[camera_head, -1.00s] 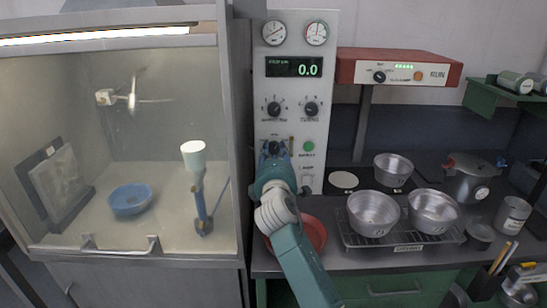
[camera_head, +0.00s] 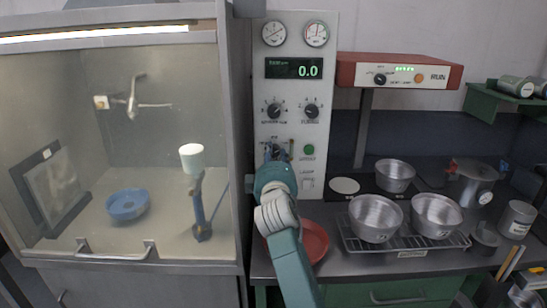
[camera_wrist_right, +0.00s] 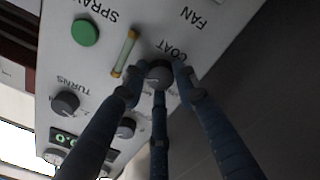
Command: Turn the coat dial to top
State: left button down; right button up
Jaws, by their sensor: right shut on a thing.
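The coat dial (camera_wrist_right: 158,74) is a dark round knob on the pale control panel (camera_head: 262,95), beside the word COAT in the right wrist view. My right gripper (camera_wrist_right: 159,78) is shut on it, its dark fingers around the knob. In the head view my right gripper (camera_head: 276,153) reaches the lower left of the panel and mostly hides the dial. The dial's pointer cannot be made out clearly. My left gripper is not in view.
Green spray button (camera_head: 308,150), two upper knobs and a display reading 0.0 share the panel. A glass-fronted cabinet (camera_head: 238,120) stands at left. A red bowl (camera_head: 316,240) sits below my arm. Pans (camera_head: 376,216) stand on a rack at right.

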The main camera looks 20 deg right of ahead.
jog(key=shift+d+f, duration=0.2)
jog(key=shift+f, duration=0.05)
jog(key=o, duration=1.1)
jog(key=shift+o, duration=0.2)
jog(key=shift+s+d, duration=0.1)
jog(key=shift+d, duration=0.1)
jog(key=shift+r, duration=0.1)
jog(key=shift+s+a, duration=0.1)
jog(key=shift+a, duration=0.1)
jog(key=v, duration=0.7)
jog(key=shift+s, duration=0.15)
